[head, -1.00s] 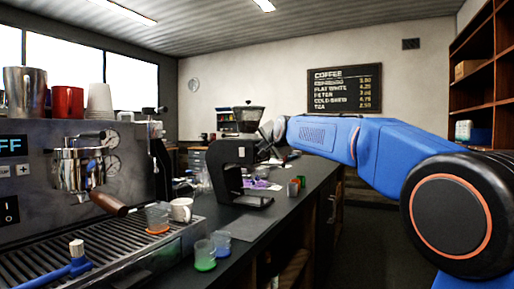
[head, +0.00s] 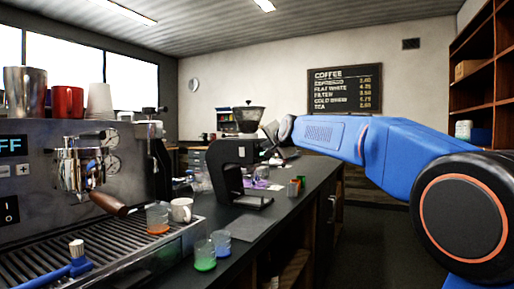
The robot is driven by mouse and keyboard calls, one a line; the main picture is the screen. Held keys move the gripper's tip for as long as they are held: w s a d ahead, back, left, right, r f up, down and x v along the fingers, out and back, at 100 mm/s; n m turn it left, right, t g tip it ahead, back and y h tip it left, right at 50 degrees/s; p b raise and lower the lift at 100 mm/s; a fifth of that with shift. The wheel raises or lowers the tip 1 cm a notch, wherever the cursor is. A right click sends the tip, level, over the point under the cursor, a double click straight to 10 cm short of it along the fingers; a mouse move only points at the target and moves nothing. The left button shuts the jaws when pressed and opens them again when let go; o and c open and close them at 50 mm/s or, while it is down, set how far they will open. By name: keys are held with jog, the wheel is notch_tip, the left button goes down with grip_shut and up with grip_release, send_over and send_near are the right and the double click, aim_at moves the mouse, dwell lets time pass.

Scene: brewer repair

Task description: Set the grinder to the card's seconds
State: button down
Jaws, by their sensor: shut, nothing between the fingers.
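The grinder (head: 228,172) is black with a dark hopper (head: 249,118) on top, and stands on the dark counter right of the espresso machine. My gripper (head: 271,150) is at the end of the blue arm, close to the grinder's upper right side. It is small and partly hidden against the grinder; the fingers look closed and hold nothing that I can see. Whether they touch the grinder, I cannot tell. The grinder's setting and display do not show from here. I see no card with seconds that I can read.
The espresso machine (head: 40,190) fills the left, with a portafilter (head: 108,203) sticking out. Cups with orange, green and blue bases and a white mug (head: 181,209) stand nearby. The floor right of the counter (head: 300,215) is clear.

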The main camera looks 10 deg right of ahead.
jog(key=s+d, duration=0.1)
jog(key=d, duration=0.1)
jog(key=s+d, duration=0.2)
dwell(0.4)
dwell(0.4)
jog(key=s+d+f+n+g+h, duration=0.1)
jog(key=s+d+f+n+g, duration=0.1)
jog(key=s+f, duration=1.2)
jog(key=s+d+f+n+g, duration=0.2)
jog(key=s+f+n+g, duration=0.2)
jog(key=s+f, duration=1)
jog(key=s+d+f+n+g+h, duration=0.1)
jog(key=s+d+f+n+g, duration=0.1)
jog(key=s+f, duration=1.2)
jog(key=s+n+g, duration=0.1)
jog(key=s+g, duration=0.1)
jog(key=s, duration=1)
jog(key=shift+s+f+n+h, duration=0.15)
jog(key=shift+f+n+h, duration=0.15)
jog(key=shift+f, duration=0.1)
